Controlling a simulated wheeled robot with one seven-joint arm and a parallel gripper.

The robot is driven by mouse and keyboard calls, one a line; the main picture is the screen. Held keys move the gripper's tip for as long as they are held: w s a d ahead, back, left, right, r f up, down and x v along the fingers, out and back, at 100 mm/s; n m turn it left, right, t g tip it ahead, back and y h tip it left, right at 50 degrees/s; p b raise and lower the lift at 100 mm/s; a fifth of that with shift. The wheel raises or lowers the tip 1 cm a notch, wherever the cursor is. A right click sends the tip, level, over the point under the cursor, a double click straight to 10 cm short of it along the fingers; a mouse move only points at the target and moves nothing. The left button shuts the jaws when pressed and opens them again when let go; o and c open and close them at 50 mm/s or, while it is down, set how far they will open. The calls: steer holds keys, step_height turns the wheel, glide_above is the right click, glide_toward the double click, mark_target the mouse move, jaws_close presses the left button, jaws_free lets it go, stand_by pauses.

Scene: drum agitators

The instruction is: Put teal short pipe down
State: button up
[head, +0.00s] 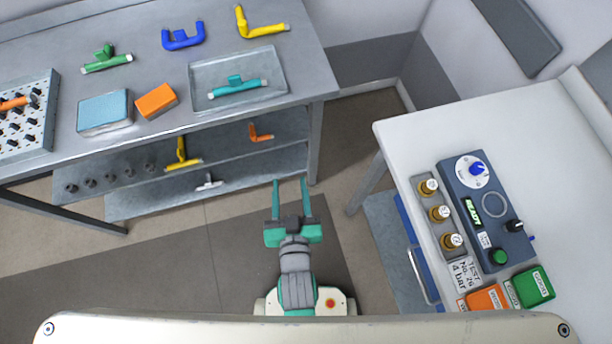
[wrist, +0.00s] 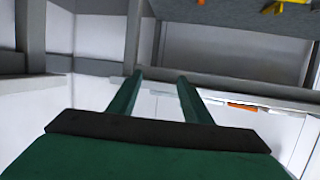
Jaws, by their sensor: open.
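The teal short pipe (head: 236,88) lies in a shallow grey metal tray (head: 203,104) on the steel bench at the back, in the head view. My gripper (head: 291,184) is open and empty, over the floor in front of the bench, well apart from the pipe. In the wrist view my gripper (wrist: 158,80) shows two parallel teal fingers with nothing between them. The pipe does not show in the wrist view.
The steel bench (head: 155,50) also bears green, blue and yellow pipes, a teal sponge block (head: 105,112), an orange block (head: 157,101) and a peg rack (head: 22,125). Its lower shelves hold more pieces. A white table (head: 420,130) with a control box (head: 485,205) stands right.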

steer(key=s+d+r+m+h, duration=0.1)
steer(key=s+d, duration=0.3)
steer(key=s, duration=1)
steer(key=shift+s+r+t+h, duration=0.3)
steer(key=shift+s+r+t, duration=0.05)
steer(key=shift+r+t, duration=0.05)
